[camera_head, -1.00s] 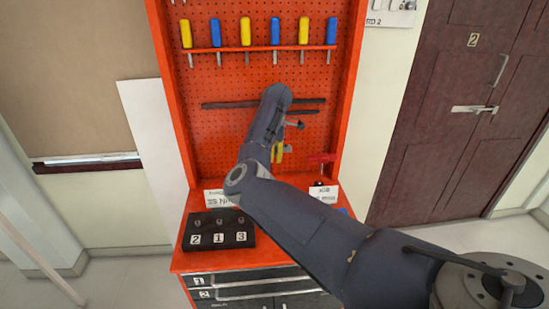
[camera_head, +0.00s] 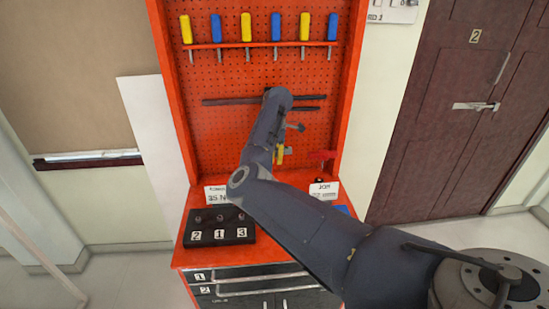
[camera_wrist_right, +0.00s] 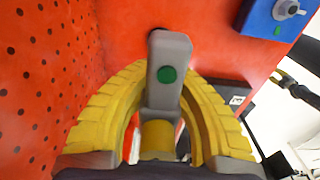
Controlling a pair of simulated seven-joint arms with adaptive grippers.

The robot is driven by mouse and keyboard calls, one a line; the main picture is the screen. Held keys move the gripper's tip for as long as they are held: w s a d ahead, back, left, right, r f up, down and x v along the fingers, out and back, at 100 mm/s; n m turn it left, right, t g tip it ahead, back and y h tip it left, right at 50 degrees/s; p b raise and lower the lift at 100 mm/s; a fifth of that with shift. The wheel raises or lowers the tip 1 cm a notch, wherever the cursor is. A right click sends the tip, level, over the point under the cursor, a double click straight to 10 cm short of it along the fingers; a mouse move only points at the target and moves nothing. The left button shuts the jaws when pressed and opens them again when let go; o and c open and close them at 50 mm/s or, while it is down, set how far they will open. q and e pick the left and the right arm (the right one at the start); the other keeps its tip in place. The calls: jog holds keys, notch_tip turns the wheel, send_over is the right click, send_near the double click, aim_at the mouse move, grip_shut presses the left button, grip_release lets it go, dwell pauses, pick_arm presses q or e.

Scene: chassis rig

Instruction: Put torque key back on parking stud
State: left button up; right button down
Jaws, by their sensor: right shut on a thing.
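My right gripper (camera_head: 280,154) is in front of the red pegboard, mostly hidden behind my own arm in the head view. In the right wrist view its curved yellow fingers (camera_wrist_right: 165,85) are shut around the torque key (camera_wrist_right: 168,55), a grey bar with a green dot. A short yellow cylinder (camera_wrist_right: 157,138) shows below the bar between the fingers; I cannot tell whether it belongs to the key. A blue block (camera_wrist_right: 265,18) with a metal stud (camera_wrist_right: 289,9) and a green dot is at the upper right, apart from the key.
The red pegboard (camera_head: 225,140) holds a rack of yellow and blue handled tools (camera_head: 276,30) above and dark bars (camera_head: 230,102) midway. A numbered black block (camera_head: 218,228) is on the bench at left. White label cards (camera_head: 325,191) and a red part (camera_head: 328,155) are at right.

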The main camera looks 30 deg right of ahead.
jog(key=shift+f, duration=1.25)
dwell(0.3)
jog(key=c, duration=1.3)
grip_release()
jog(key=shift+o, duration=0.2)
